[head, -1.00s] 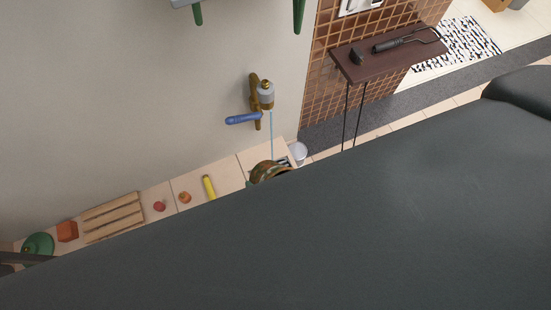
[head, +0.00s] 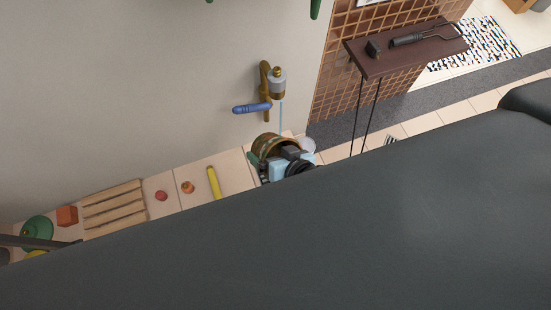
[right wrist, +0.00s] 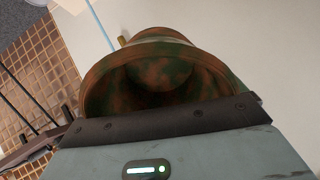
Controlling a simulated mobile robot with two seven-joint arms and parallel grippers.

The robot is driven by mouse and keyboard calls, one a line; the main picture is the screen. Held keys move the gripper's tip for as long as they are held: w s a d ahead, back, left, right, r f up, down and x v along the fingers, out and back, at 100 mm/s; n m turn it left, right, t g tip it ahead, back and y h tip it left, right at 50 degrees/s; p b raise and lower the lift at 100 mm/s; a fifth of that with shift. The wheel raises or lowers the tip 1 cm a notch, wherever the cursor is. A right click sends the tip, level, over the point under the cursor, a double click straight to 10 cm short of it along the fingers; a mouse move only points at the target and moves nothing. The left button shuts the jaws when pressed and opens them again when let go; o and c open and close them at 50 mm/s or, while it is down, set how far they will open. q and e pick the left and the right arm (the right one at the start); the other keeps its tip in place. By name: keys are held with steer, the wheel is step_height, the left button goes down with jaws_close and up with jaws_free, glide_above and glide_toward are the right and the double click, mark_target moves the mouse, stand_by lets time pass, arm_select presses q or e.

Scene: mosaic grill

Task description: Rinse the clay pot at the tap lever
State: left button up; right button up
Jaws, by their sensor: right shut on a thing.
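The brown and green clay pot (head: 268,142) is below the tap (head: 277,84) on the wall. My right gripper (head: 290,158) is shut on the pot; the right wrist view shows the pot's wide mouth (right wrist: 155,80) tilted towards the camera, above the gripper's dark edge. The blue tap lever (head: 252,108) sticks out to the left. A thin blue water stream (head: 281,116) runs down from the tap to behind the pot's rim. In the right wrist view the stream (right wrist: 101,24) shows left of the pot; I cannot tell if it enters it. My left gripper is not in view.
A counter holds a yellow bar (head: 213,183), small round items, a slatted wooden rack (head: 114,204) and a green object (head: 37,230). A pale round vessel (head: 308,146) is right of the pot. A dark shelf (head: 405,50) holds tools.

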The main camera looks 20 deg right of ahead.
steer(key=shift+w+d+f+b, duration=0.15)
steer(key=shift+w+b, duration=0.2)
steer(key=shift+w, duration=0.25)
steer(key=shift+w+a+f+b, duration=0.15)
steer(key=shift+w+b, duration=0.15)
steer(key=shift+w, duration=0.25)
steer(key=shift+w+d+f+b, duration=0.15)
steer(key=shift+w+b, duration=0.3)
steer(key=shift+w, duration=0.95)
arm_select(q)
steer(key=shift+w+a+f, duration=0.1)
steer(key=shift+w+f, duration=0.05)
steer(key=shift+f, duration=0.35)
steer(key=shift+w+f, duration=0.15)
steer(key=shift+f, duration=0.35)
arm_select(e)
steer(key=shift+w+d+f, duration=0.1)
steer(key=shift+w+f, duration=0.05)
steer(key=shift+w, duration=0.5)
steer(key=shift+w+d+f, duration=0.1)
steer(key=shift+w, duration=0.55)
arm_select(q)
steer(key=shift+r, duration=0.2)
arm_select(e)
steer(key=shift+d, duration=0.25)
